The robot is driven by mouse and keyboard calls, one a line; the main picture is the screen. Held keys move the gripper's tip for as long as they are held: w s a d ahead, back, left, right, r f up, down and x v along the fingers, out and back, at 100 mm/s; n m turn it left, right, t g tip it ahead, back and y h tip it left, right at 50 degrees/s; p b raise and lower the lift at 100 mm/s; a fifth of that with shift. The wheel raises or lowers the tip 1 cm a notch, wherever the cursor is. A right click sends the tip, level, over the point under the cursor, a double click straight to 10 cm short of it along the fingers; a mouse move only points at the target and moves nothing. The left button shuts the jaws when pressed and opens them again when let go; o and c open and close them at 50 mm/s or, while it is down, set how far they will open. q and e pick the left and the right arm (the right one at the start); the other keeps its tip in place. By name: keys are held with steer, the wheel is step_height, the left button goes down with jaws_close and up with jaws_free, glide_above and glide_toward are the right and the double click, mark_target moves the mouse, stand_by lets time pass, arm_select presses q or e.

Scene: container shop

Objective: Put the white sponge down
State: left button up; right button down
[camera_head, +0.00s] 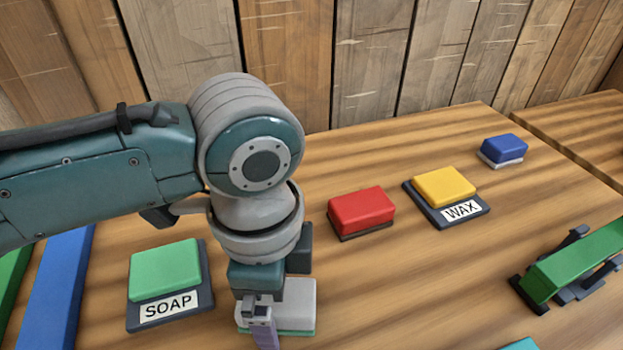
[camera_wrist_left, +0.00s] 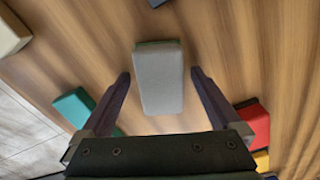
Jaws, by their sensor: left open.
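The white sponge (camera_head: 294,300), a pale grey-white block with a green underside, lies on the wooden table to the right of the SOAP pad. My left gripper (camera_head: 262,328) is at it, pointing down, and hides part of it in the head view. In the left wrist view the sponge (camera_wrist_left: 158,82) sits between the two spread fingers of my left gripper (camera_wrist_left: 160,76), with a gap on each side. The gripper is open. My right gripper is in neither view.
A green sponge (camera_head: 165,268) rests on the dark SOAP pad (camera_head: 140,322). A red sponge (camera_head: 361,211), a yellow sponge (camera_head: 444,187) on the WAX pad (camera_head: 485,206) and a blue sponge (camera_head: 504,149) lie beyond. A green bar (camera_head: 575,265) in dark supports is at right.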

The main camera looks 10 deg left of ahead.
arm_select(q)
step_height(320, 180, up, 12)
steer(key=p, duration=0.3)
steer(key=s+d+f+n+t+h, duration=0.1)
steer(key=s+d+f+n+h, duration=0.15)
steer(key=s+d+n, duration=0.2)
steer(key=s+a+n+t+y, duration=0.1)
steer(key=s+a+n, duration=0.2)
steer(key=a, duration=0.4)
steer(key=s+a+n+t+y, duration=0.1)
steer(key=s+a+n, duration=0.3)
steer(key=a+n, duration=0.2)
steer(key=shift+s+a+r+t, duration=0.25)
steer(key=shift+s+a+t, duration=0.05)
steer(key=shift+a, duration=0.05)
steer(key=shift+r, duration=0.1)
